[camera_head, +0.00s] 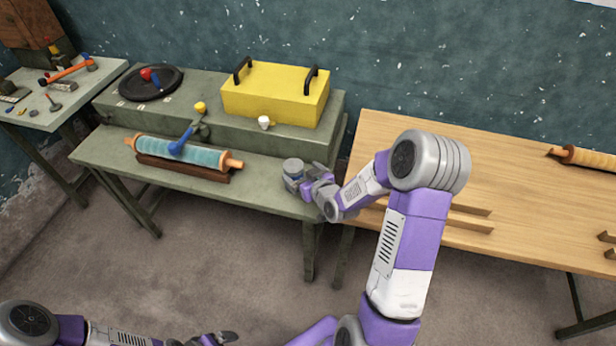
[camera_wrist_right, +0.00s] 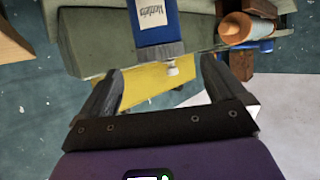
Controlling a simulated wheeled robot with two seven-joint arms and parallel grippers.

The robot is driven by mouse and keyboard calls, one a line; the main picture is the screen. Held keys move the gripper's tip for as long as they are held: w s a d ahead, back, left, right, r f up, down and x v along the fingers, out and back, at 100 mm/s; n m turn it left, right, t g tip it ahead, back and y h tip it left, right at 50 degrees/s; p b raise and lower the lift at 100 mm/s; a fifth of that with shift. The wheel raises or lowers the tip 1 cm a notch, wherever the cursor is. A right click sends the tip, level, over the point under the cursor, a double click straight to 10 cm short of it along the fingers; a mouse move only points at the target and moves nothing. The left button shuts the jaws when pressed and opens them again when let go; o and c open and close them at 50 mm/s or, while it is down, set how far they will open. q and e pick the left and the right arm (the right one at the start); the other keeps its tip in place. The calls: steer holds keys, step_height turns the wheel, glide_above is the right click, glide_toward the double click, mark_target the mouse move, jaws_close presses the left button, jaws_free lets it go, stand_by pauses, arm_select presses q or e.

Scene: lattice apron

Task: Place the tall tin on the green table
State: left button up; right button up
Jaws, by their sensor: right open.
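The tall tin (camera_head: 292,167) has a grey lid and a blue body with a pale label. It appears upright at the right front end of the green table (camera_head: 260,184). In the right wrist view the tin (camera_wrist_right: 156,18) shows upside down, just beyond the fingertips and between their lines. My right gripper (camera_head: 314,180) is open beside the tin, at its right; no finger visibly closes on it. It also shows in the right wrist view (camera_wrist_right: 160,75). My left gripper (camera_head: 205,340) is at the bottom edge, partly cut off, its jaws unclear.
A blue rolling pin (camera_head: 190,153) lies on a dark rack left of the tin. A yellow box (camera_head: 275,93) and a small white-topped item (camera_head: 264,122) stand on the raised back shelf. A wooden table (camera_head: 400,130) adjoins at the right. Some green tabletop between rack and tin is clear.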

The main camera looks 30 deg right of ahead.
steer(key=v, duration=0.3)
steer(key=shift+s, duration=0.25)
stand_by(0.4)
